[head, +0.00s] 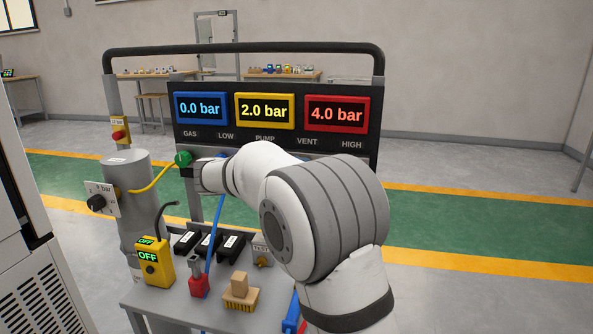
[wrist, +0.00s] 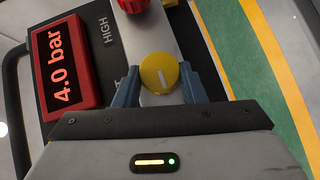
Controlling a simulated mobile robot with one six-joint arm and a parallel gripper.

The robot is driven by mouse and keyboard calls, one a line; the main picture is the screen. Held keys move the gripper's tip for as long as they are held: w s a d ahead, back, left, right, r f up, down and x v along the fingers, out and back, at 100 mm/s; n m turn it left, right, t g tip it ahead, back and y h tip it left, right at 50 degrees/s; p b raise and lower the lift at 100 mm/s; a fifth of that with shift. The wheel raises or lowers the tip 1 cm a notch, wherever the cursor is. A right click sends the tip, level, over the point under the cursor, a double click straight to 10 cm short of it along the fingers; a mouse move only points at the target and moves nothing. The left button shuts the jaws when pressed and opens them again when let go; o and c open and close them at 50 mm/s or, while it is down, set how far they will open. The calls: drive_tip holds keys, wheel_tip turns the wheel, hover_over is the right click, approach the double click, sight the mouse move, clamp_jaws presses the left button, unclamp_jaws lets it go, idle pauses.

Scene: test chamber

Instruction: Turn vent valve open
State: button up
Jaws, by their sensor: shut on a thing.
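The vent valve is a round yellow knob (wrist: 158,73) with a white line on its face, in the middle of the wrist view. The line runs nearly up and down in that picture, tilted slightly. My gripper (wrist: 160,87) has its two blue-grey fingers on either side of the knob and is shut on it. Most of the label beside the knob is covered. In the head view my white and grey arm hides the knob and the fingers below the VENT lettering on the black panel (head: 228,140).
Displays read 0.0 bar on blue (head: 201,108), 2.0 bar on yellow (head: 264,111) and 4.0 bar on red (head: 337,113). A red knob (wrist: 133,4) lies just beyond the yellow one. A green knob (head: 183,158) with a yellow hose is at left. A yellow OFF box (head: 153,262) stands below.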

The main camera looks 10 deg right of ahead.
idle(0.3)
drive_tip(key=o, duration=1)
drive_tip(key=p+v, duration=0.1)
drive_tip(key=v, duration=0.7)
drive_tip(key=shift+p, duration=0.35)
